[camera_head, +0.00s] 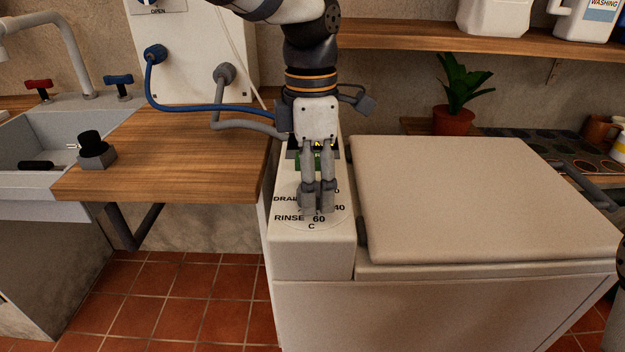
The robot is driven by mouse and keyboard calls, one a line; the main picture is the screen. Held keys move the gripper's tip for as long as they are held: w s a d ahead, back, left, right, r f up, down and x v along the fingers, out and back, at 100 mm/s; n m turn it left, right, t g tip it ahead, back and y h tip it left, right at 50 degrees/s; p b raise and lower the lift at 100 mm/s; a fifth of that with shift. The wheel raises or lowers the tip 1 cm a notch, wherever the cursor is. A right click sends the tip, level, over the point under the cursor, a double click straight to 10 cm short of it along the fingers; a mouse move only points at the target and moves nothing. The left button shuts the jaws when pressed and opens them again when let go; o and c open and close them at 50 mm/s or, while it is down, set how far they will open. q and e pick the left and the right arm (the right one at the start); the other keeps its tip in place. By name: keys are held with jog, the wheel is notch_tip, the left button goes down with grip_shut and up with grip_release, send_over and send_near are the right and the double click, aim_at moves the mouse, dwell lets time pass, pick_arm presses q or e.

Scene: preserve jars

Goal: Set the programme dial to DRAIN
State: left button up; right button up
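The control panel (311,250) of the white washing machine carries a round printed scale. I read a partly covered DRAIN label (285,198) at its left, RINSE (289,217) below that, and 60, 40 and C around the front. My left gripper (318,203) points down over the middle of the scale, its two fingers close together. The dial knob is hidden behind or between the fingers, so its setting and whether the fingers grip it cannot be told. A bit of green shows behind the fingers. My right gripper is not in view.
The machine's closed lid (485,195) lies right of the panel. A wooden worktop (175,150) with a black knob (91,143) and a sink (40,150) are at left. Blue (200,105) and grey hoses run behind my gripper. A potted plant (455,120) stands behind the lid.

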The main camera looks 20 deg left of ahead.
pick_arm(q)
jog(key=c, duration=1)
